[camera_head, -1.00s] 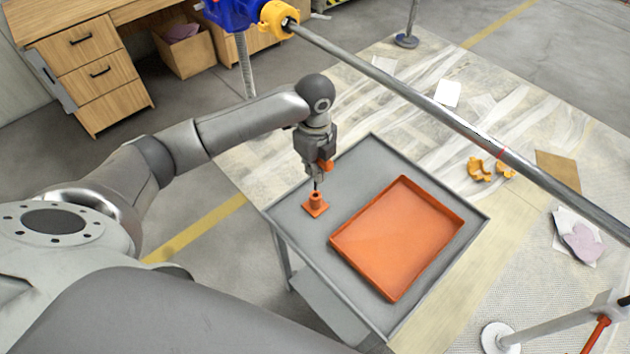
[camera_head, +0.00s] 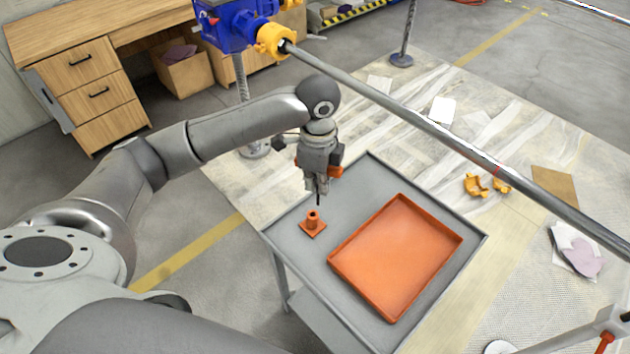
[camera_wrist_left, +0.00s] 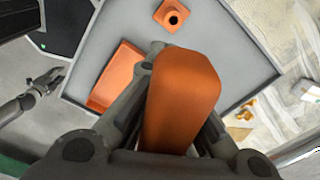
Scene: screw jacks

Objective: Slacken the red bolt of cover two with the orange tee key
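My left gripper (camera_head: 318,184) is shut on the orange tee key (camera_head: 334,171), above the far left part of the grey cart. The key's orange handle fills the space between the fingers in the left wrist view (camera_wrist_left: 181,100). Its thin dark shaft points down, its tip just above and apart from the orange holder (camera_head: 313,224). A yellow cover (camera_head: 275,41) sits around the long shaft beside the blue gearbox (camera_head: 232,24). I cannot tell which cover is two or make out its red bolt. A gripper, seemingly my right, shows small in the wrist view (camera_wrist_left: 46,82); its opening is unclear.
An empty orange tray (camera_head: 397,255) lies on the cart (camera_head: 362,172). The long metal shaft (camera_head: 430,125) crosses diagonally behind the cart. Yellow half shells (camera_head: 478,185) and papers lie on the floor. A wooden desk (camera_head: 95,75) stands at the back left.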

